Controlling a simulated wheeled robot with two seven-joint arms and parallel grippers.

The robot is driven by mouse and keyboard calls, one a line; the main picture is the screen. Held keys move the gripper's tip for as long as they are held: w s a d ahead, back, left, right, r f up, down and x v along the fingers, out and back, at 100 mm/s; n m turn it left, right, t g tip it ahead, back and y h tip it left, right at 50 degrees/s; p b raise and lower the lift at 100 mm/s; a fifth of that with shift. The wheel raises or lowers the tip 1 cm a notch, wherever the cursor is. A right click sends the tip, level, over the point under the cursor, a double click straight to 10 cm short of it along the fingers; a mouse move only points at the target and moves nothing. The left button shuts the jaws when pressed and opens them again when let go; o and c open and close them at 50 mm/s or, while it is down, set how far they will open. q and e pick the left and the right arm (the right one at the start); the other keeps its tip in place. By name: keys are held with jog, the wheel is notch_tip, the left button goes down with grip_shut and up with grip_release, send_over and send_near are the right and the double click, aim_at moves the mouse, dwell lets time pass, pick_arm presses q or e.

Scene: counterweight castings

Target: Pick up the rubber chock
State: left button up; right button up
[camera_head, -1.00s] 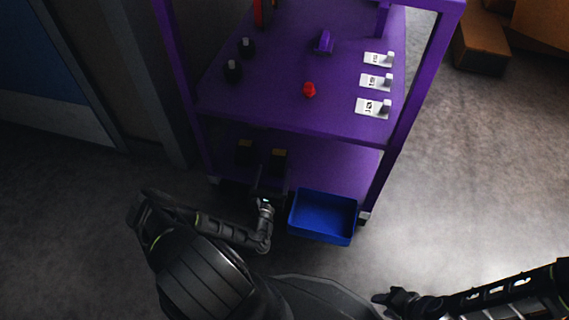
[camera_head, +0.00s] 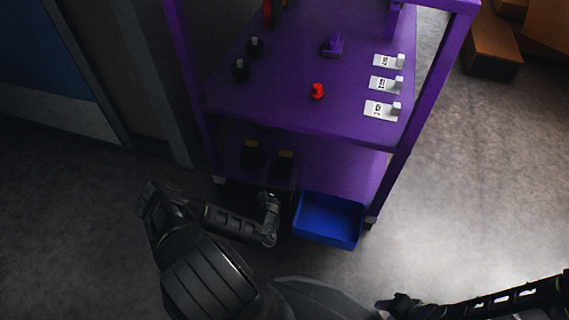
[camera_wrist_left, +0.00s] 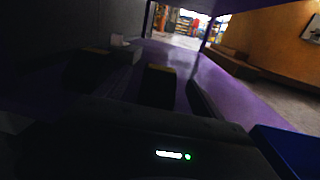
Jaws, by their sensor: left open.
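Two dark blocks with yellowish tops, which look like rubber chocks, stand side by side on the cart's lower shelf: the left block (camera_head: 251,150) and the right block (camera_head: 285,161). In the left wrist view one block (camera_wrist_left: 158,86) stands between my open left fingers (camera_wrist_left: 163,72), with no clear contact. The other block (camera_wrist_left: 93,56) is to the left, partly hidden by a finger. In the head view my left gripper (camera_head: 276,184) is dark and hard to make out, just in front of the right block. My right gripper (camera_head: 398,303) is at the lower right, away from the cart.
A blue bin (camera_head: 329,220) sits right of my left gripper, at the front of the purple cart (camera_head: 290,100). The upper shelf, above my left gripper, carries a red piece (camera_head: 317,91), dark knobbed weights (camera_head: 240,69) and white labelled cards (camera_head: 381,109). Cart posts stand on both sides.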

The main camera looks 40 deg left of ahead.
aim_at(284, 158)
pick_arm(q)
jog(key=b+x, duration=0.2)
jog(key=x, duration=0.2)
jog(key=shift+w+f+b, duration=0.1)
jog(key=shift+w+b, duration=0.05)
jog(key=shift+b, duration=0.2)
jog(key=shift+w+a, duration=0.15)
jog(key=shift+w, duration=0.3)
jog(key=shift+r, duration=0.2)
jog(key=shift+c, duration=0.2)
grip_shut()
